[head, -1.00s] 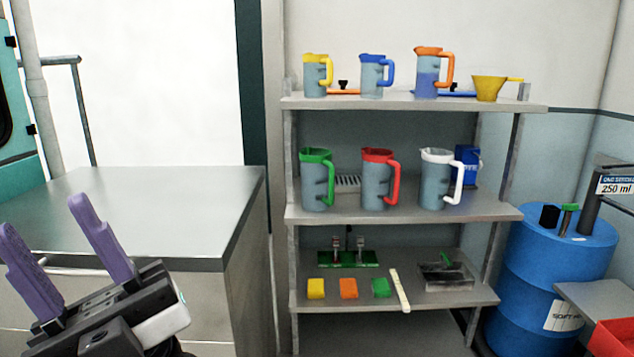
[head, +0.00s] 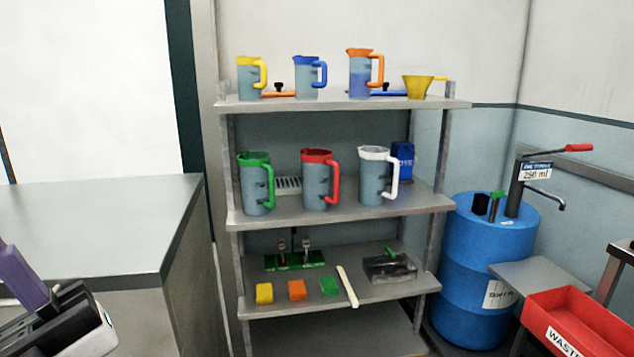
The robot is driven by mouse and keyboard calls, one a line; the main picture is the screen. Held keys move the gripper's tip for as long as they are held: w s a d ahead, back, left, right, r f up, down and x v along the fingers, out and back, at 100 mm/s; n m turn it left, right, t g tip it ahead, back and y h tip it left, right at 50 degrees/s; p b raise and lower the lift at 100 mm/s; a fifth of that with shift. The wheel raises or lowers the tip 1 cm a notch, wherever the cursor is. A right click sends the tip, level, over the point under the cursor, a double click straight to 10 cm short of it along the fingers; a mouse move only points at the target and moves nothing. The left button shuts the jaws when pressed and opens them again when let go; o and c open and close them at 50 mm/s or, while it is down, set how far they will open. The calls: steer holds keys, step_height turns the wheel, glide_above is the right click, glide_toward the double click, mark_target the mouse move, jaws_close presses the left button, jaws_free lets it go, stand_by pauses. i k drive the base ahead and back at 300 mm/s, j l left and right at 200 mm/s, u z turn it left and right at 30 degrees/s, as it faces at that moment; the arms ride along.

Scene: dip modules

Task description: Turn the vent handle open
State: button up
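A blue drum (head: 488,262) stands on the floor at the right. On its top are a short green handle (head: 497,196), which looks like the vent handle, a black cylinder (head: 480,204) and a grey pump with a red-ended lever (head: 578,148). The green handle is small, and its exact setting is hard to tell. My gripper (head: 22,280) is at the lower left edge, far from the drum. One purple finger shows and the other is outside the picture. The fingers stood apart a second ago, and nothing is seen held.
A grey shelf unit (head: 340,215) with jugs, a funnel and coloured blocks stands between my gripper and the drum. A steel-topped counter (head: 90,225) is at the left. A small grey table (head: 540,275) and a red waste bin (head: 575,325) stand before the drum.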

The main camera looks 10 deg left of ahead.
mark_target(497, 195)
steer(key=i+j+z, duration=0.2)
steer(key=i+z, duration=0.15)
steer(key=i+j+z, duration=0.45)
steer(key=i+j, duration=0.15)
steer(key=i, duration=0.25)
steer(key=i+j+z, duration=0.15)
steer(key=i+j, duration=0.2)
steer(key=i, duration=0.2)
steer(key=i+j, duration=0.1)
steer(key=i, duration=0.4)
steer(key=i+j, duration=0.15)
steer(key=i, duration=0.35)
